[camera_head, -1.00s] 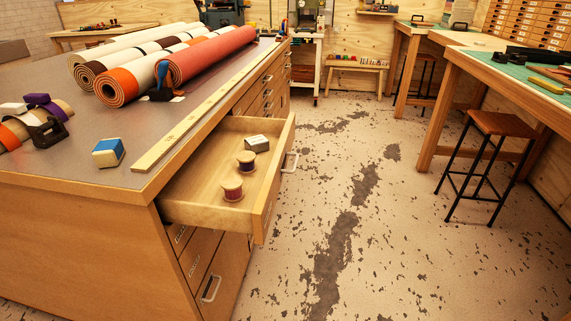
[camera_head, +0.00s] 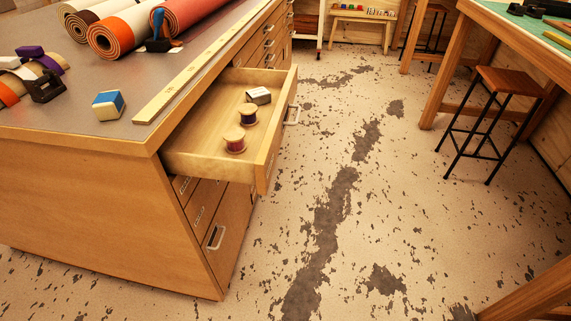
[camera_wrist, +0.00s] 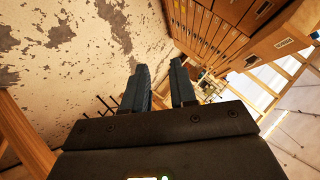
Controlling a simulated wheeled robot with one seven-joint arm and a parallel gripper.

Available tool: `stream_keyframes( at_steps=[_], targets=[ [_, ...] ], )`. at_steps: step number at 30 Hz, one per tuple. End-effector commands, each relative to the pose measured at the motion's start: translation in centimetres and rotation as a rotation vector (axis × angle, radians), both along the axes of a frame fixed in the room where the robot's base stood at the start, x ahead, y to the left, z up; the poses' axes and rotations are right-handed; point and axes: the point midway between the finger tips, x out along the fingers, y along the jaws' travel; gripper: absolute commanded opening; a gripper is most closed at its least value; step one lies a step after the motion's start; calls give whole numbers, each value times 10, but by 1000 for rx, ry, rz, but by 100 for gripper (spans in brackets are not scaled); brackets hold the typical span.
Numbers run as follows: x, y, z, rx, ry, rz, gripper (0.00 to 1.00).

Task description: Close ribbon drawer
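The ribbon drawer (camera_head: 203,158) is pulled out from the top of the near end of the wooden cabinet. Its front panel (camera_head: 277,133) faces right and carries a pale bar handle (camera_head: 292,114). Inside it lie two spools, a reddish one (camera_head: 235,143) and a dark one (camera_head: 247,115), and a small grey box (camera_head: 258,96). My gripper (camera_wrist: 160,66) shows only in the wrist view, with its two dark fingers apart and nothing between them. It is away from the drawer, pointing over floor and furniture.
Shut drawers (camera_head: 217,236) lie below the open one. The cabinet top (camera_head: 70,105) holds rolls (camera_head: 120,37), a long ruler (camera_head: 195,70) and a blue-white block (camera_head: 108,104). The floor (camera_head: 385,190) right of the drawer is clear. A stool (camera_head: 500,85) and workbench (camera_head: 540,55) stand at the right.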

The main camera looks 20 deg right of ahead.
Motion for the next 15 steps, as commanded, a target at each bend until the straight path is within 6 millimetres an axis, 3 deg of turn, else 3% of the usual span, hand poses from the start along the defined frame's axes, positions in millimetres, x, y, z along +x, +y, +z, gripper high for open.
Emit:
stream_keyframes(
  at_steps=[3, 7, 11, 15],
  targets=[
    [37, -3, -24, 280, 61, -106, 15],
    [77, -1, -39, 599, 137, -197, 2],
    [120, 2, -37, 916, 217, -257, 0],
    [166, 5, -15, 1244, 317, -275, 0]
  ],
)
